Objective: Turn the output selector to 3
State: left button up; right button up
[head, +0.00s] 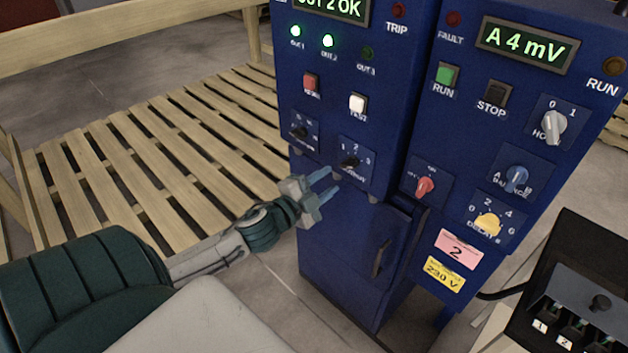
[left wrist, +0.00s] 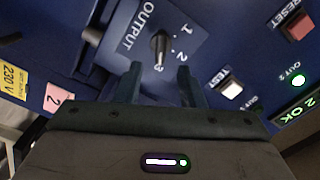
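The output selector (head: 350,160) is a small dark knob on the blue left cabinet, with 1, 2 and 3 printed around it. It also shows in the left wrist view (left wrist: 160,48), upright in the picture, its lower end near the 3; I cannot tell its exact setting. The display (head: 330,8) reads "OUT 2 OK". My left gripper (head: 326,186) is open and empty, just below and left of the knob. In the left wrist view its two fingers (left wrist: 158,82) point at the knob, which appears just beyond the gap. My right gripper is not in view.
Another dark knob (head: 299,131) is left of the selector. Red (head: 310,82) and white (head: 357,103) buttons are above. The right cabinet carries a red knob (head: 425,187) and others. A black box (head: 590,285) stands at lower right; a wooden pallet (head: 150,150) lies left.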

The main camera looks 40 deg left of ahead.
pick_arm(q)
jog(key=shift+s+a+b, duration=0.1)
jog(key=shift+s+b, duration=0.35)
jog(key=shift+s, duration=1.4)
